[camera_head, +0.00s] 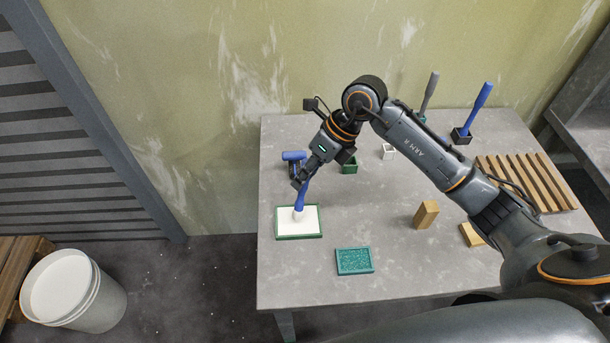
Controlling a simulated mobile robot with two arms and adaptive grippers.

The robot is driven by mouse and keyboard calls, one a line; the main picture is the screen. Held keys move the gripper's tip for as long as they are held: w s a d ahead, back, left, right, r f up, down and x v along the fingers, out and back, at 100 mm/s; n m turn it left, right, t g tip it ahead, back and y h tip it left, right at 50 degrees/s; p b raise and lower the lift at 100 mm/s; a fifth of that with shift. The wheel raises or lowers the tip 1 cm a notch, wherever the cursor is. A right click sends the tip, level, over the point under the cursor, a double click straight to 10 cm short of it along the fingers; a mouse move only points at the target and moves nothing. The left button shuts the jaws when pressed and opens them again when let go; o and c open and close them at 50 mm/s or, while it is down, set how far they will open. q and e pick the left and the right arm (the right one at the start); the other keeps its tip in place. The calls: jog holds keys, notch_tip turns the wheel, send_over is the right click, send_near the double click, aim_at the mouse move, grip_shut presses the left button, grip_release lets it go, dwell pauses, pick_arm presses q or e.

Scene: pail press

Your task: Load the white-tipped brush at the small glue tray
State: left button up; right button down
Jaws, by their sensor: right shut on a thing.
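My right gripper (300,182) is shut on the blue handle of a brush (301,199). The brush points down, slightly tilted, with its white tip (298,215) over the white filling of a small green-rimmed tray (298,237). The tip appears at or just above the white surface; I cannot tell whether it touches. The tray lies near the table's left edge. My left gripper is not in view.
On the grey table (300,280) are a teal textured tray (354,261), wooden blocks (426,214), a slatted wooden rack (525,182), a blue-handled tool (293,156), a green box (350,168), a white box (388,151) and upright tools in holders (461,137). A white pail (100,302) stands on the floor.

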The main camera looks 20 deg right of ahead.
aim_at(305, 160)
jog(key=shift+r+p, duration=1.4)
jog(key=shift+r, duration=1.3)
